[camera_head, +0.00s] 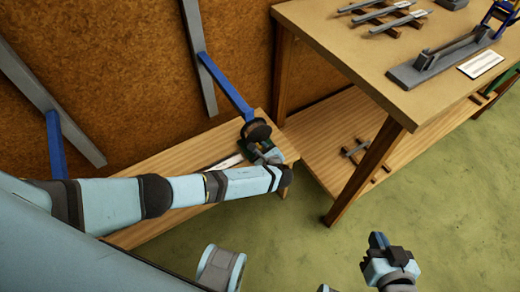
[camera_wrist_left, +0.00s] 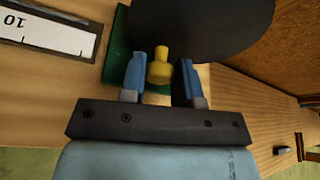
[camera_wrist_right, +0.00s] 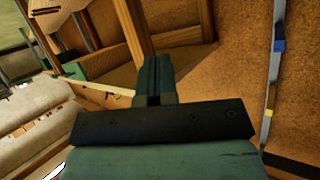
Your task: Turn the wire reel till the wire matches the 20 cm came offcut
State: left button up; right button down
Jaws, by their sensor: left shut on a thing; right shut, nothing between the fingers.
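The wire reel is a dark disc (camera_head: 256,130) over a green base (camera_wrist_left: 118,52) on the low wooden bench. Its yellow knob (camera_wrist_left: 159,66) stands between the blue fingers of my left gripper (camera_wrist_left: 159,80), which is shut on it. In the head view my left gripper (camera_head: 265,156) is at the reel and partly hides it. My right gripper (camera_head: 379,241) is shut and empty, out over the floor; its fingers are together in the right wrist view (camera_wrist_right: 153,82). I cannot make out the wire or the came offcut.
A white ruler (camera_wrist_left: 45,30) marked 10 lies on the low bench (camera_head: 190,153) beside the reel. A taller workbench (camera_head: 350,45) with tools stands at the right, with a lower shelf. Blue brackets stand by the brown wall behind. Green floor is open in front.

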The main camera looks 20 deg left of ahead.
pick_arm(q)
jog(key=shift+d+f+n, duration=0.15)
jog(key=shift+f+n, duration=0.05)
jog(key=shift+n, duration=0.2)
jog(key=shift+w+n+t+b, duration=0.15)
jog(key=shift+n+t+b, duration=0.15)
jog(key=shift+w+d+n+h, duration=0.1)
jog(key=shift+d+n+h, duration=0.05)
jog(key=shift+n+h, duration=0.15)
jog(key=shift+t, duration=0.4)
pick_arm(e)
jog(key=shift+w+a+r+t+y, duration=0.25)
jog(key=shift+w+r+t, duration=0.1)
jog(key=shift+r, duration=0.3)
jog(key=shift+w+a+r+t+y, duration=0.25)
jog(key=shift+w+r+t, duration=0.1)
jog(key=shift+r, duration=0.25)
jog(key=shift+s+a, duration=0.15)
jog(key=shift+f, duration=0.1)
pick_arm(q)
jog(key=o, duration=0.9)
